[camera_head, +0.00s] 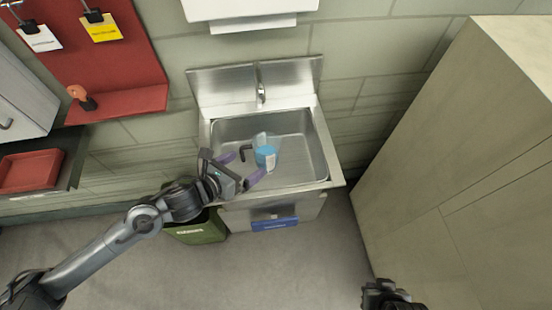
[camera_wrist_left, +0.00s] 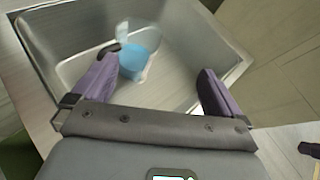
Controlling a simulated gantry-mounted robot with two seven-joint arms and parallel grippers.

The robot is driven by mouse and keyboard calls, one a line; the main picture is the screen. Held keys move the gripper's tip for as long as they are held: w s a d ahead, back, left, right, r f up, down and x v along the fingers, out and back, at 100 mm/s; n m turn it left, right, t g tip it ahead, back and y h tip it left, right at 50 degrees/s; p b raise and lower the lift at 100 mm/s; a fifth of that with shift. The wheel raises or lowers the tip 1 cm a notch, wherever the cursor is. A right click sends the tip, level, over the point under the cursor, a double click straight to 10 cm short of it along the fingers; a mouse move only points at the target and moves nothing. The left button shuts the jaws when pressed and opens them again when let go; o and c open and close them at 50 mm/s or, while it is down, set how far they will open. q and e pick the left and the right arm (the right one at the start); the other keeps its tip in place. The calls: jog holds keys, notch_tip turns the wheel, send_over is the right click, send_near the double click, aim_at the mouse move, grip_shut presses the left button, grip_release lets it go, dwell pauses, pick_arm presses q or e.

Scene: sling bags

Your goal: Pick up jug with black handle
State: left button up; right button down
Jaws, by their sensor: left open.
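The jug (camera_head: 265,155) is clear with a blue part and a black handle (camera_head: 245,152) on its left. It is in the steel sink (camera_head: 303,160). My left gripper (camera_head: 247,168) is open at the sink's front left, with its purple fingers reaching over the basin near the jug. In the left wrist view the jug (camera_wrist_left: 133,62) is beyond the left finger, its black handle partly hidden. The left gripper (camera_wrist_left: 155,88) is empty there. My right gripper (camera_head: 388,293) shows only in part at the bottom edge; its fingers are not clear.
A faucet (camera_head: 261,92) rises at the back of the sink. A green bin (camera_head: 197,228) stands below the sink's left front. A tall cabinet (camera_head: 460,170) is on the right. A red tray (camera_head: 30,170) is at the left. The floor in front is clear.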

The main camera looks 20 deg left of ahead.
pick_arm(q)
jog(key=w+a+f+m+b, duration=0.1)
jog(key=w+a+f+b, duration=0.1)
jog(key=w+f+b, duration=0.3)
jog(key=t+b, duration=0.1)
jog(key=b, duration=0.1)
send_near(273, 138)
jog(key=shift+f+b+x, duration=0.2)
jog(key=shift+b+x, duration=0.55)
jog(key=shift+x, duration=1.75)
pick_arm(e)
notch_tip(273, 138, down, 11)
pick_arm(q)
jog(key=shift+a, duration=0.1)
pick_arm(e)
jog(key=shift+d, duration=0.1)
pick_arm(q)
jog(key=shift+s, duration=0.1)
jog(key=c, duration=1.3)
jog(key=shift+c, duration=1.4)
jog(key=shift+r, duration=0.15)
pick_arm(e)
jog(key=shift+r, duration=0.1)
